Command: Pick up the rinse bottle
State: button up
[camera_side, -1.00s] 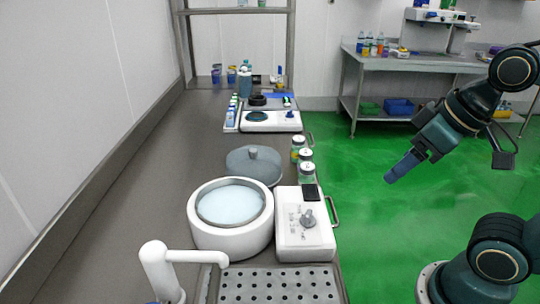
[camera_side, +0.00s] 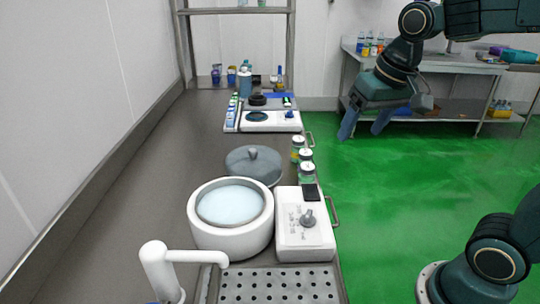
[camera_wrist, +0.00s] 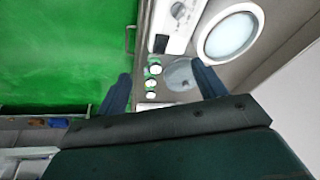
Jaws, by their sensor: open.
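A blue-grey bottle with a narrow top (camera_side: 245,83), which looks like the rinse bottle, stands upright at the far end of the grey bench in the side view. I cannot pick it out in the wrist view. My gripper (camera_side: 364,126) is open and empty. It hangs in the air over the green floor, right of the bench and well apart from the bottle. In the wrist view its two blue fingers (camera_wrist: 162,82) are spread, with the jars and the grey lid far beyond them.
On the bench (camera_side: 150,150) stand a white pot of liquid (camera_side: 195,232), a grey lid (camera_side: 252,166), a white control box (camera_side: 305,245) and several small jars (camera_side: 306,172). A white hotplate unit (camera_side: 272,124) lies nearer the bottle. A shelf frame (camera_side: 181,50) rises behind.

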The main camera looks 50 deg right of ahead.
jog(key=w+d+f+m+g, duration=0.2)
jog(key=w+d+f+m, duration=0.15)
jog(key=w, duration=0.65)
jog(key=m+g, duration=0.2)
jog(key=m, duration=0.2)
send_over(307, 166)
notch_tip(307, 166, down, 7)
jog(key=shift+d, duration=0.15)
jog(key=shift+f, duration=0.1)
jog(key=shift+f, duration=6.85)
jog(key=c, duration=1.1)
